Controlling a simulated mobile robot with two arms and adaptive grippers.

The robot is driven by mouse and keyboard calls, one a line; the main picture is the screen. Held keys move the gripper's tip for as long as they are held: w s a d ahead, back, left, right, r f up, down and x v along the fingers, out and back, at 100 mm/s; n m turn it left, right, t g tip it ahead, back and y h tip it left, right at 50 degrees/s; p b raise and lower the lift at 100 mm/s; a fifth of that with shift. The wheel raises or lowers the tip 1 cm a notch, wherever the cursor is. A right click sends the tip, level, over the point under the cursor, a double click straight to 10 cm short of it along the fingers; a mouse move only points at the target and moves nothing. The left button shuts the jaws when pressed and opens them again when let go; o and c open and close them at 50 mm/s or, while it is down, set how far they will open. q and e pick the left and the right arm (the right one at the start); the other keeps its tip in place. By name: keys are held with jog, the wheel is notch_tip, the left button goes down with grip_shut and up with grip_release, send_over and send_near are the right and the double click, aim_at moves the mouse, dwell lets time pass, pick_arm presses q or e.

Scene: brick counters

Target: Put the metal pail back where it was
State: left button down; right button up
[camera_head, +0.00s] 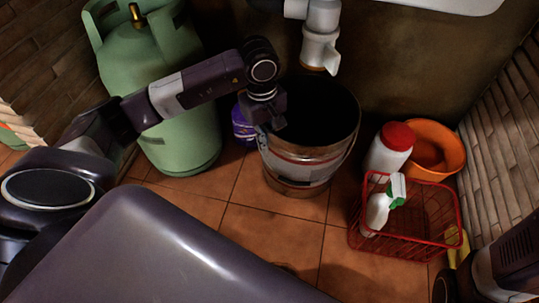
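The metal pail (299,165) is a grey bucket with a dark interior and reddish bands. It stands upright, or nearly so, below the white drain pipe; I cannot tell whether its base touches the floor. My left gripper (266,112) points down at the left part of the pail's rim and overlaps it in the camera_head view. The fingertips are dark and small, so whether they are closed on the rim is unclear. My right arm shows only at the lower right corner, and its gripper is out of view.
A green gas cylinder (180,140) stands left of the pail, with a purple item (242,128) between them. At right are a red wire basket (425,255) with a spray bottle (377,212), a red-lidded white container (388,152) and an orange bucket (440,140). The drain pipe (319,45) hangs above. Front floor tiles are clear.

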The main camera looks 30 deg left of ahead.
pick_arm(q)
jog(key=shift+w+f+b, duration=0.1)
jog(key=shift+f+b, duration=1.2)
jog(key=shift+f, duration=0.7)
jog(key=shift+r, duration=0.1)
jog(key=c, duration=2.6)
grip_release()
jog(key=shift+f, duration=0.25)
jog(key=shift+c, duration=0.2)
jog(key=o, duration=0.5)
